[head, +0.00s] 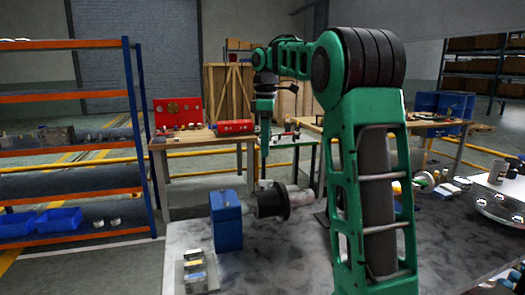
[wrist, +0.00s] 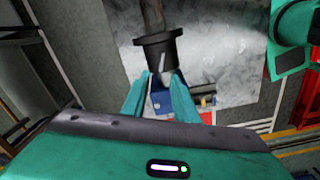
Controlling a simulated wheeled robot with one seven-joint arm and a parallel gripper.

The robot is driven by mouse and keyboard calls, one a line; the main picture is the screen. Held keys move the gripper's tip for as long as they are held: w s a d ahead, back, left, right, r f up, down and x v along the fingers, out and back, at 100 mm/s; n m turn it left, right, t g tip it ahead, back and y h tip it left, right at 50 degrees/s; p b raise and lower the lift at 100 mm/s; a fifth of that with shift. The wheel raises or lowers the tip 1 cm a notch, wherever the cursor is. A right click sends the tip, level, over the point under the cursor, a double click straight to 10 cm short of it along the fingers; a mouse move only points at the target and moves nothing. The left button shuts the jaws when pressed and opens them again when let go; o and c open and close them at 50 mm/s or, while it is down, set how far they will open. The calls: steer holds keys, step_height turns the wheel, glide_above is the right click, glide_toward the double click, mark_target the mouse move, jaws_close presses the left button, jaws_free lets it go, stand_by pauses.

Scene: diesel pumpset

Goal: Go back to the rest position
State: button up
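My green arm rises at the right of the head view and reaches over to the left. My gripper (head: 265,150) points down above the far part of the grey workbench (head: 300,240). In the wrist view its two teal fingers (wrist: 161,80) stand apart. No held object shows between them. A dark flanged part (head: 272,202) with a shaft lies on the workbench below the gripper. In the wrist view this flanged part (wrist: 158,46) and its pale tapered tip show beyond the fingertips, apart from them as far as I can tell.
A blue block (head: 227,220) stands left of the flanged part. A small tray (head: 196,270) of coloured pieces lies at the front left. An orange and blue shelf (head: 70,95) is at the left. A wooden table (head: 200,138) with red boxes is behind. Round metal parts (head: 497,208) sit at the right.

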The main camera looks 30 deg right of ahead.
stand_by(0.4)
steer(key=s+a+f+m, duration=0.1)
steer(key=s+f+m, duration=0.4)
steer(key=s, duration=0.7)
steer(key=s+a+f+m, duration=0.2)
steer(key=s+f+m, duration=0.4)
steer(key=s, duration=0.6)
steer(key=s+a+f+m, duration=0.2)
steer(key=s+f+m, duration=0.4)
steer(key=s+f, duration=0.3)
steer(key=s, duration=0.3)
steer(key=shift+s, duration=0.25)
steer(key=shift+w+f, duration=0.25)
steer(key=shift+w, duration=0.4)
